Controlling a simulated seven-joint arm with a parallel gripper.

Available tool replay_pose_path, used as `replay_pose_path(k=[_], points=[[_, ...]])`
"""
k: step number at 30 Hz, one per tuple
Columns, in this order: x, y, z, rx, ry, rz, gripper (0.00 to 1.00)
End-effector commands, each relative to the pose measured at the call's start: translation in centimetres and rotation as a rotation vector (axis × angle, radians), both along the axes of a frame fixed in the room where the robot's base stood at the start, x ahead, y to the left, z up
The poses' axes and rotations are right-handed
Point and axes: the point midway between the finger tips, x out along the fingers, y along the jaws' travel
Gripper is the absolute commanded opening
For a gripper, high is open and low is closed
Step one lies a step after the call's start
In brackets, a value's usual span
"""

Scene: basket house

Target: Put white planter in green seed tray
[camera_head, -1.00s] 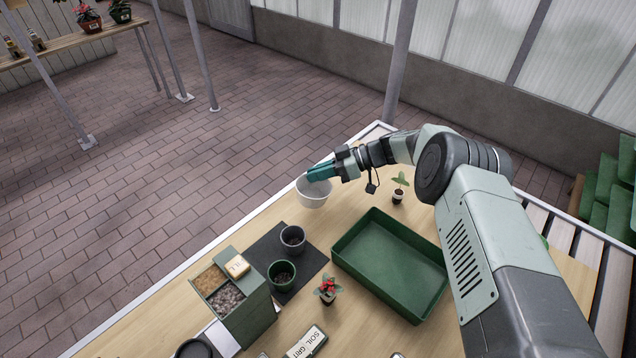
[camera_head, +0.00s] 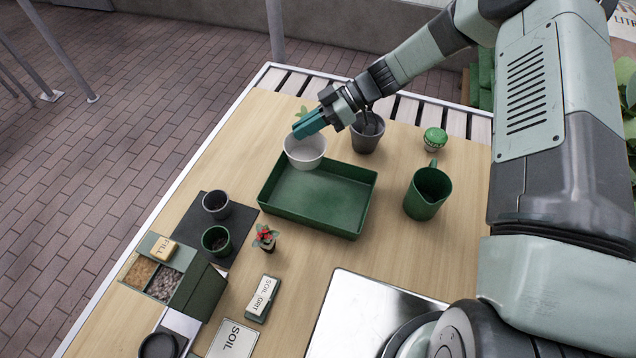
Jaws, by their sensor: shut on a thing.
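The white planter (camera_head: 306,155) is a round white pot with its open top up. My gripper (camera_head: 305,131) is shut on its rim from above. The planter overlaps the back left corner of the green seed tray (camera_head: 313,219) in the picture. It looks held above the tray's rim, but I cannot tell the exact height. The tray is a shallow rectangular green box on the wooden bench, and the part of its inside that shows is empty. The planter hides its back left corner.
A dark grey pot (camera_head: 367,137) stands behind the tray. A green jug (camera_head: 427,192) is to its right. Small pots (camera_head: 216,242) on a dark mat and a red-flowered plant (camera_head: 265,237) are to the left. A seedling's leaves (camera_head: 301,112) show behind my gripper.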

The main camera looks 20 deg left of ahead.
Motion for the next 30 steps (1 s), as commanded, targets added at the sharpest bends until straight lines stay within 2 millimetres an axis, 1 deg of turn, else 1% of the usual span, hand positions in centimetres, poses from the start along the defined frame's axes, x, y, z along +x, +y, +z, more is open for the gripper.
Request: replay_pose_path(k=[1,3,6,9,11,18,25,30], points=[[-0.6,-2.0,0.4,-0.003,-0.008,-0.007,0.0],[-1.5,-4.0,0.6,-0.007,-0.022,-0.006,0.0],[-2.6,-5.9,0.9,-0.01,-0.039,-0.002,0.0],[-3.2,-6.9,0.8,-0.012,-0.047,0.0,0.0],[-3.4,-7.2,0.2,-0.013,-0.049,0.002,0.0],[-3.6,-7.2,-4.1,-0.014,-0.049,0.003,0.0],[-3.5,-7.3,-6.0,-0.013,-0.05,0.003,0.0],[-3.5,-7.2,-8.5,-0.014,-0.048,0.003,0.0]])
